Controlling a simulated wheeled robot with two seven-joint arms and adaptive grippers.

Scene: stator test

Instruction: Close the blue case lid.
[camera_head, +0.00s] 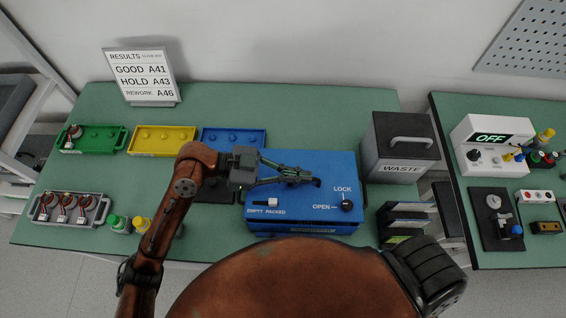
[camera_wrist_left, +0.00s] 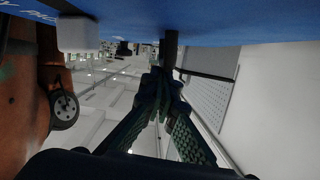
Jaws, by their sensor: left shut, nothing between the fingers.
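The blue case (camera_head: 290,215) stands at the front middle of the green table. Its lid (camera_head: 325,165) looks flat and down over the body; I cannot tell if it sits fully shut.
A grey WASTE bin (camera_head: 402,150) stands right of the case. Green (camera_head: 95,139), yellow (camera_head: 162,141) and blue (camera_head: 233,140) trays lie behind and left. A grey tray of parts (camera_head: 69,208) and small bottles (camera_head: 120,224) are at the front left.

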